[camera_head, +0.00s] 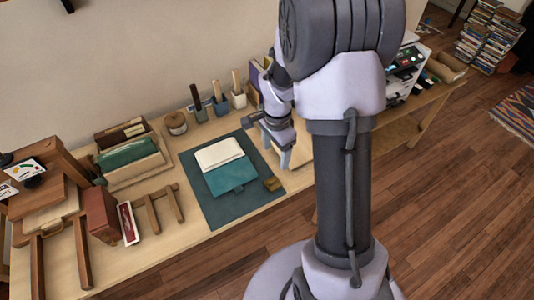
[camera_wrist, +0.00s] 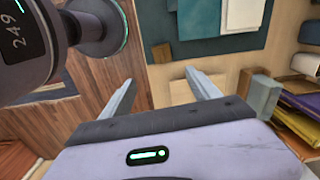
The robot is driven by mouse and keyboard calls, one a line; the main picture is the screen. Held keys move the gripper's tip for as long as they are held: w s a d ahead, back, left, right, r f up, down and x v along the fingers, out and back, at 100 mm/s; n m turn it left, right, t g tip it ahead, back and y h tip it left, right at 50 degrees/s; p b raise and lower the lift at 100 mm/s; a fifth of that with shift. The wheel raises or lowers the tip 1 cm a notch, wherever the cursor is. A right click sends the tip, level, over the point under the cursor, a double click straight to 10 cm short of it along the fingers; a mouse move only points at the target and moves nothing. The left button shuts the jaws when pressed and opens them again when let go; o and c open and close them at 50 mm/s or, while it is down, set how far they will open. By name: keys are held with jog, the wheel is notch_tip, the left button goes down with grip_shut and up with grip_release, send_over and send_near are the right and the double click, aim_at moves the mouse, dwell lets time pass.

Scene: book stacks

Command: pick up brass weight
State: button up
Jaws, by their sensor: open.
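The brass weight (camera_head: 273,184) looks like a small brass-brown block at the right corner of the dark mat (camera_head: 215,207). It also shows in the wrist view (camera_wrist: 162,53) at the mat's edge, beyond my fingertips. My gripper (camera_head: 277,155) is open and empty, above and behind the weight in the head view. In the wrist view my gripper (camera_wrist: 159,79) has its two fingers wide apart, with table surface between them. The gap between the fingers and the weight is visible. The weight is unobstructed in both views.
A teal book (camera_head: 232,175) and a cream book (camera_head: 219,154) lie on the mat. Several tool cups (camera_head: 221,106) stand along the wall. A pale board (camera_head: 300,148) lies near my gripper, partly hidden by my arm. Wooden stands and boxes (camera_head: 101,214) fill the left.

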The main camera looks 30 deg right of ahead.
jog(key=b, duration=0.4)
send_near(273, 180)
notch_tip(273, 180, down, 6)
jog(key=shift+r, duration=0.25)
notch_tip(273, 180, down, 5)
jog(key=b, duration=0.2)
jog(key=shift+w+f+b, duration=0.1)
jog(key=shift+f+b, duration=0.05)
jog(key=shift+b, duration=0.2)
jog(key=shift+c, duration=1.1)
grip_shut()
